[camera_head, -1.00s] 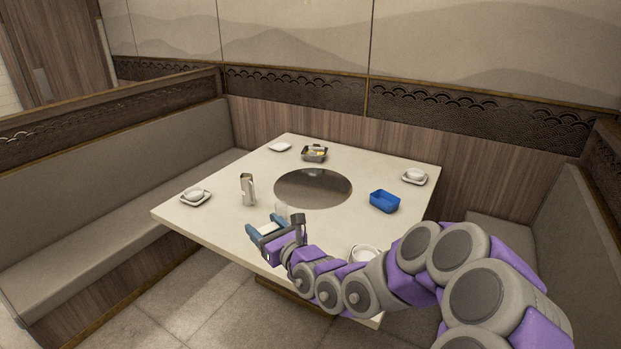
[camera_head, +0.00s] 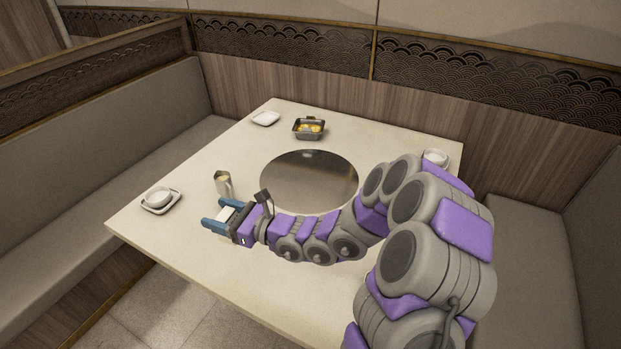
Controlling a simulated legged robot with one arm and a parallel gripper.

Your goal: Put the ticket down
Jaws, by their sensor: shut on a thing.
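My gripper (camera_head: 219,218) is over the left front part of the pale table (camera_head: 180,245). Its blue fingers are shut on a small white piece, the ticket (camera_head: 227,214), which shows between them. The ticket is small here and partly covered by the fingers. I cannot tell how high above the tabletop it is. A slim metal holder (camera_head: 223,185) stands on the table just behind my gripper.
A round metal plate (camera_head: 309,178) is set in the table's middle. A bowl on a saucer (camera_head: 158,199) stands at left, a white dish (camera_head: 266,118) and metal tray (camera_head: 309,135) at back, another bowl (camera_head: 436,157) at right. The left front tabletop is clear.

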